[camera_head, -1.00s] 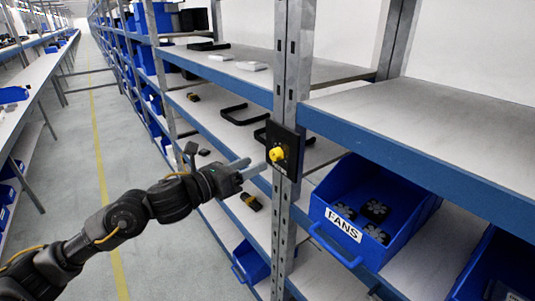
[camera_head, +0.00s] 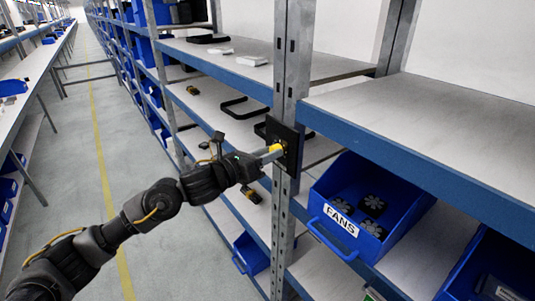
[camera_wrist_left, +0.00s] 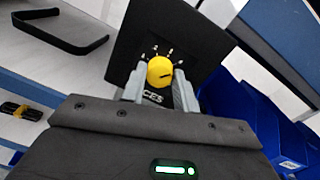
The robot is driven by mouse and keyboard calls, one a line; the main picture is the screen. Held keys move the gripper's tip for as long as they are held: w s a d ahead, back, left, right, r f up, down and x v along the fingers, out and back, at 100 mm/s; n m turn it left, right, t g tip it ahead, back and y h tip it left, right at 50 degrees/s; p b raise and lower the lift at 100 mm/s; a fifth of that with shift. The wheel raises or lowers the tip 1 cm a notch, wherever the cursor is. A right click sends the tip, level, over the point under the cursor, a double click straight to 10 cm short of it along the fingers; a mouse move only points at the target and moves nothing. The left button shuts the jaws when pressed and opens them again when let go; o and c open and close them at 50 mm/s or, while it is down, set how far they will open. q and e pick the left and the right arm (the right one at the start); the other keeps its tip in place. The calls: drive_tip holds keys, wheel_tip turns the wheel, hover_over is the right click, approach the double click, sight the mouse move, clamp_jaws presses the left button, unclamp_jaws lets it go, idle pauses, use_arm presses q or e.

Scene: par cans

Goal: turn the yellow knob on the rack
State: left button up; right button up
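The yellow knob (camera_head: 277,148) sits on a black square panel (camera_head: 291,158) fixed to the grey rack upright. In the left wrist view the round knob (camera_wrist_left: 160,71) faces me, with a dark pointer line and white marks around it on the panel (camera_wrist_left: 186,30). My left gripper (camera_head: 270,154) reaches the panel from the left. In the wrist view its two grey fingers (camera_wrist_left: 160,84) stand on either side of the knob, with a narrow gap seeming to show at each side. The knob is partly hidden by the fingers in the head view. My right gripper is not in view.
A blue bin labelled FANS (camera_head: 338,222) holds several dark fans, right of the upright (camera_head: 287,80). Blue-edged shelves (camera_head: 430,110) extend on both sides. The aisle floor (camera_head: 80,180) at left is clear.

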use_arm(q)
drive_tip(key=shift+c, duration=1.3)
drive_tip(key=shift+w+n+g+p, duration=0.2)
drive_tip(key=shift+n+p, duration=1)
drive_tip(key=shift+n, duration=2.55)
drive_tip(key=shift+s+n+g+p, duration=0.1)
drive_tip(key=shift+n+g+p, duration=0.7)
drive_tip(key=shift+n, duration=2.95)
drive_tip(key=shift+a+f+t+p, duration=0.1)
drive_tip(key=shift+t+p, duration=0.3)
drive_tip(key=o, duration=1)
drive_tip(key=shift+c, duration=0.2)
